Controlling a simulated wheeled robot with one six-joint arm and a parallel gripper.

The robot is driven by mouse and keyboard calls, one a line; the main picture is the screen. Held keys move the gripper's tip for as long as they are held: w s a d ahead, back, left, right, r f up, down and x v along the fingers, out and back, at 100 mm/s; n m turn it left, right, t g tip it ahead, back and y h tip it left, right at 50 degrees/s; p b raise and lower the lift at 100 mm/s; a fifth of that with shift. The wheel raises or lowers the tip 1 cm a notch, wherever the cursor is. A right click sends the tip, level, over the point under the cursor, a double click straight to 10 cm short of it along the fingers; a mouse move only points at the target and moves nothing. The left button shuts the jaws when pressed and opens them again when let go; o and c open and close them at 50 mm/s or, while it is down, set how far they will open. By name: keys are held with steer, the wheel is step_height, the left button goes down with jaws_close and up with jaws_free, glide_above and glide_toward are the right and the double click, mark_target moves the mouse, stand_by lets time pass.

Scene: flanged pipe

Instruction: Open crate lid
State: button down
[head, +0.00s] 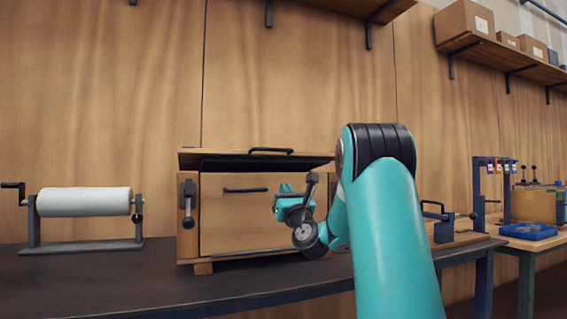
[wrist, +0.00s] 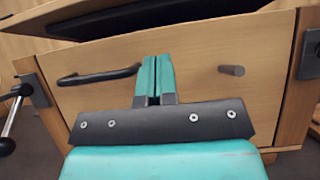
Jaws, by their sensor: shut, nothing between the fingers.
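The wooden crate (head: 225,226) stands on the dark bench. Its lid (head: 215,157) has a black handle (head: 270,150) and sits slightly tilted, with a dark band under its front edge. In the wrist view the lid (wrist: 35,22) crosses the top, its dark underside showing. The front panel carries a black bar handle (head: 245,190), also seen in the wrist view (wrist: 97,76), and a grey peg (wrist: 231,70). My gripper (head: 283,188) is in front of the panel's right half. Its teal fingers (wrist: 153,62) are shut and empty, between bar handle and peg. The arm hides the crate's right part.
A latch (head: 188,203) with a lever is on the crate's left side. A white roll on a stand (head: 84,201) is at left. A blue tray (head: 527,231) lies on another bench at right. A shelf with boxes (head: 465,18) hangs above. The bench front is clear.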

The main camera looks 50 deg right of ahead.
steer(key=shift+w+d+r+p, duration=0.15)
steer(key=shift+w+r+p, duration=0.2)
steer(key=shift+r, duration=0.35)
steer(key=shift+w+d+r+p, duration=0.1)
steer(key=shift+r+p, duration=0.4)
steer(key=shift+r, duration=0.25)
steer(key=shift+w+d+r+p, duration=0.15)
steer(key=shift+w+r+p, duration=0.2)
steer(key=shift+r, duration=0.35)
steer(key=shift+s, duration=0.1)
